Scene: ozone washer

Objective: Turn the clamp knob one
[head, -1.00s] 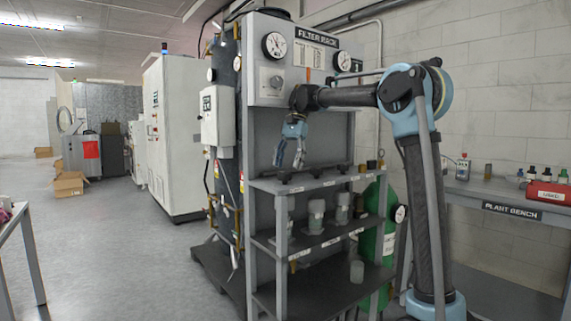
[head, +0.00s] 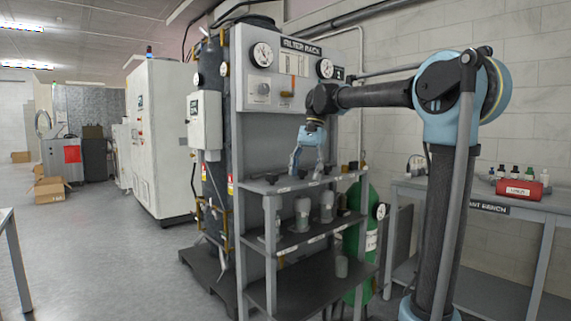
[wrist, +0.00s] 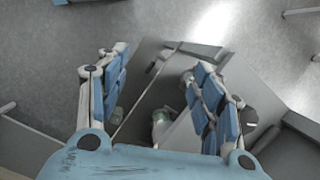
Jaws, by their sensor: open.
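My gripper (head: 308,165) hangs fingers-down from the arm at the top shelf of the filter rack (head: 268,188). Its two blue-grey fingers are spread apart with nothing between them. The wrist view also shows the open gripper (wrist: 160,72) above the rack. Small dark knobs sit along the top shelf; one (head: 272,178) is left of the fingers and another (head: 353,166) is to their right. No label tells which is clamp knob one. The fingers hide part of the shelf's middle.
Grey canisters (head: 302,213) stand on the shelf below. The rack panel with gauges (head: 262,54) rises behind my gripper. A green cylinder (head: 353,240) stands beside the rack, and a bench with a red case (head: 519,190) is at right.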

